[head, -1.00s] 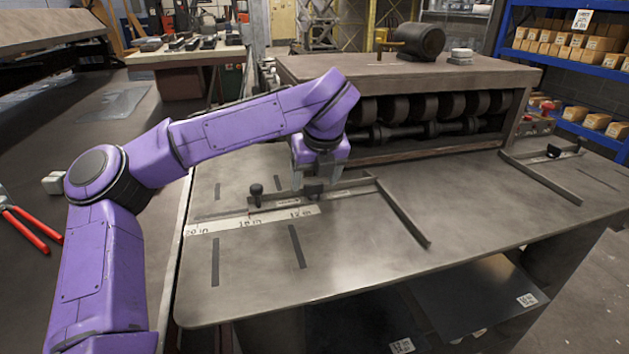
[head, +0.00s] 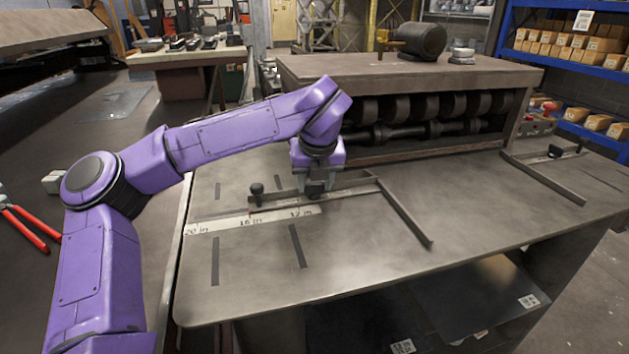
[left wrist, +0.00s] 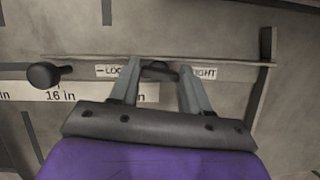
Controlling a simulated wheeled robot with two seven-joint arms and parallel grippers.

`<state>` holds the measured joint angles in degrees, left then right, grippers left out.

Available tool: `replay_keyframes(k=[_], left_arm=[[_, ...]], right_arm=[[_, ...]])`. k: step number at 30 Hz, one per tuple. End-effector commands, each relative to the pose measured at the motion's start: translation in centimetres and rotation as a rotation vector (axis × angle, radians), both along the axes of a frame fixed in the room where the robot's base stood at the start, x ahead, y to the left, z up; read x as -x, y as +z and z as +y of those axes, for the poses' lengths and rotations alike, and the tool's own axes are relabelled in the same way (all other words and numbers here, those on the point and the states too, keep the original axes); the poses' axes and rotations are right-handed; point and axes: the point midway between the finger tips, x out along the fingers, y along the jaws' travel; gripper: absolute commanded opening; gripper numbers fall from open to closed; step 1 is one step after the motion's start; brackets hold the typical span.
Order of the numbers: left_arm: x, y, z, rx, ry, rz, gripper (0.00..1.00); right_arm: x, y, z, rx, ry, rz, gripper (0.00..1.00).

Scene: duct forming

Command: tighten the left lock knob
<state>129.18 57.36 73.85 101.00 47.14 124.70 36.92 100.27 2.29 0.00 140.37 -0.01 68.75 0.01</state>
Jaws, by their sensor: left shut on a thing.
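The left lock knob is a dark knob (left wrist: 158,70) on the left guide bar, between label pieces reading "LOC" and "IGHT" in the left wrist view. My left gripper (head: 316,190) is down over this bar in the head view. In the left wrist view its two grey fingers (left wrist: 158,76) stand on either side of the knob, shut on it. The fingers cover part of the label. In the head view the knob is largely hidden by the gripper. My right gripper is not in view.
A black round-headed knob (head: 256,190) stands left of my gripper, above the inch scale (head: 230,225). An angled metal fence (head: 405,212) runs to the right. The roller housing (head: 440,70) stands behind. A second fence (head: 545,180) is at the far right.

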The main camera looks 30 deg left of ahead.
Motion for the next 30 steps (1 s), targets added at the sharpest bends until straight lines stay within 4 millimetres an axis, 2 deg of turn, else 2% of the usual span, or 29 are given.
replay_keyframes(k=[2,3,5,15,17,24,30], left_arm=[[0.0,0.1,0.0,0.000,0.001,0.000,0.16],[0.0,0.1,0.0,0.001,0.001,0.000,0.56],[0.0,0.1,0.0,0.001,0.001,0.000,0.72],[0.1,0.6,-0.2,0.000,0.001,-0.002,0.72],[0.4,1.5,-0.4,0.000,0.000,-0.004,0.72],[2.0,6.8,-1.9,-0.001,0.001,-0.005,0.72],[2.9,9.5,-2.6,0.000,0.001,-0.001,0.72]], right_arm=[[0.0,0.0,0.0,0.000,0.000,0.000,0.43],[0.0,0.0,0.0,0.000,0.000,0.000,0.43],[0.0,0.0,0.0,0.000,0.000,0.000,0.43],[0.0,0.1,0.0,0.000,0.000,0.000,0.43],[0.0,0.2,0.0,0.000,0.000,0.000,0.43],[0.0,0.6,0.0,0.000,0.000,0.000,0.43],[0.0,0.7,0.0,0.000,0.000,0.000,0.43]])
